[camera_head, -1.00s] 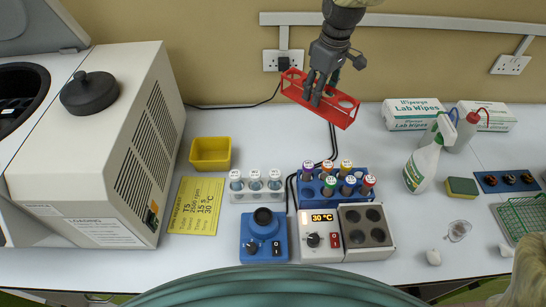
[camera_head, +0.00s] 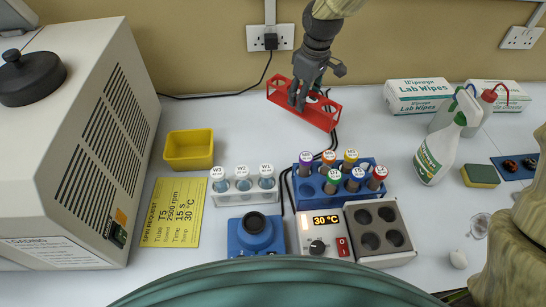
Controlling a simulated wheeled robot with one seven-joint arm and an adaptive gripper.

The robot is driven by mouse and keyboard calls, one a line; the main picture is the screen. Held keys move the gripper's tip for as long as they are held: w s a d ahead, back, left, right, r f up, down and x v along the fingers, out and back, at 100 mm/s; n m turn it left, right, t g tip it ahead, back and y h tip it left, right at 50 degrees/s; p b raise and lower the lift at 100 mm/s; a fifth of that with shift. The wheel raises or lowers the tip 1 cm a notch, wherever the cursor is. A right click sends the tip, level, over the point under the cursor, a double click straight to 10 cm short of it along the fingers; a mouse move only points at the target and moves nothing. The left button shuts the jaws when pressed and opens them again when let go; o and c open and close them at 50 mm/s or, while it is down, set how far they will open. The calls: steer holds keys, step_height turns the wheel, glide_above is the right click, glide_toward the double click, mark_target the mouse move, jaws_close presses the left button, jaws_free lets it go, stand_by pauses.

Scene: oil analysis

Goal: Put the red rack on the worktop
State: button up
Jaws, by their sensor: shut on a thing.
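The red rack (camera_head: 326,119) is an open frame with round holes, at the back middle of the worktop in the head view. It looks empty of tubes and is slanted in the picture, its left end farther back. My gripper (camera_head: 298,99) comes down from above and is shut on the rack near its middle. Whether the rack's underside touches the pale worktop (camera_head: 225,112) or hangs just above it, I cannot tell.
A blue rack (camera_head: 303,189) with several capped tubes stands in front. A white rack (camera_head: 223,198) and a yellow bin (camera_head: 189,149) are to the left. Wipes boxes (camera_head: 416,97) and a spray bottle (camera_head: 437,153) are to the right. A black cable runs behind the red rack.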

steer(key=shift+f+p, duration=1)
steer(key=shift+f, duration=3.7)
steer(key=o, duration=1.2)
steer(key=shift+f, duration=0.15)
steer(key=shift+s+d+r+b, duration=0.15)
steer(key=shift+r+b, duration=0.2)
steer(key=shift+r, duration=1.7)
steer(key=shift+s+d+r+b, duration=0.2)
steer(key=shift+r+b, duration=0.1)
steer(key=shift+r, duration=1.7)
steer(key=shift+s+d+r+b, duration=0.15)
steer(key=shift+r+b, duration=0.2)
steer(key=shift+r, duration=1.7)
